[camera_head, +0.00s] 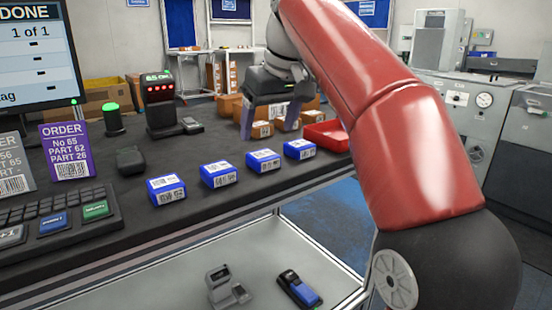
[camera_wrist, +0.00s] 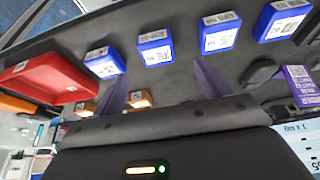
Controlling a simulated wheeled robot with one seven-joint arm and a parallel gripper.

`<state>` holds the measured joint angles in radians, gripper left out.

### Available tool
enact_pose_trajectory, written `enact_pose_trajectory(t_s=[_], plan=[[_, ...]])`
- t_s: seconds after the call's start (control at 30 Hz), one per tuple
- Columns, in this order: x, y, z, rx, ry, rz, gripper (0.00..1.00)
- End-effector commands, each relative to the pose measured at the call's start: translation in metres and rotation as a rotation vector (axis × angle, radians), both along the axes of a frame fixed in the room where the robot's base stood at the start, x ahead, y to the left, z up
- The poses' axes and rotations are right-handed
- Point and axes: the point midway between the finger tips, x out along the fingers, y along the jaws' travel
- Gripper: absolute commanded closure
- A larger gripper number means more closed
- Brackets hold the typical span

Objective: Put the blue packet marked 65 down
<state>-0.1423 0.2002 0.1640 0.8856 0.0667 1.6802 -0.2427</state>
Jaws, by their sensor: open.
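Several blue packets with white barcode labels stand in a row on the dark bench: a near left one (camera_head: 166,196), a second (camera_head: 218,180), a third (camera_head: 263,166) and a far right one (camera_head: 299,154). The same row crosses the top of the wrist view (camera_wrist: 155,58). The label numbers are too small to read surely, so I cannot tell which is marked 65. My gripper (camera_head: 268,124) is open, its two purple fingers apart, over the bench behind the row. In the wrist view the gap between the fingers (camera_wrist: 161,85) holds nothing.
A red tray (camera_head: 326,138) lies right of the row, with brown boxes (camera_head: 308,117) behind. A scanner stand with red lights (camera_head: 160,100), a green-topped button (camera_head: 112,120), a purple order card (camera_head: 67,150) and a keyboard (camera_head: 60,215) stand left. The monitor (camera_head: 40,55) reads DONE.

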Motion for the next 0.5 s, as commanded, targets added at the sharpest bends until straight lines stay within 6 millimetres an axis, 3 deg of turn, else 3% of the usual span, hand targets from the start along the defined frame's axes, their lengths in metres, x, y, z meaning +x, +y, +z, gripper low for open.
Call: enact_pose_trajectory(t_s=[0.37, 0.5], plan=[[0.012, 0.006, -0.032, 0.001, 0.0, 0.004, 0.24], [0.019, 0.007, -0.052, 0.0, 0.001, 0.004, 0.24]])
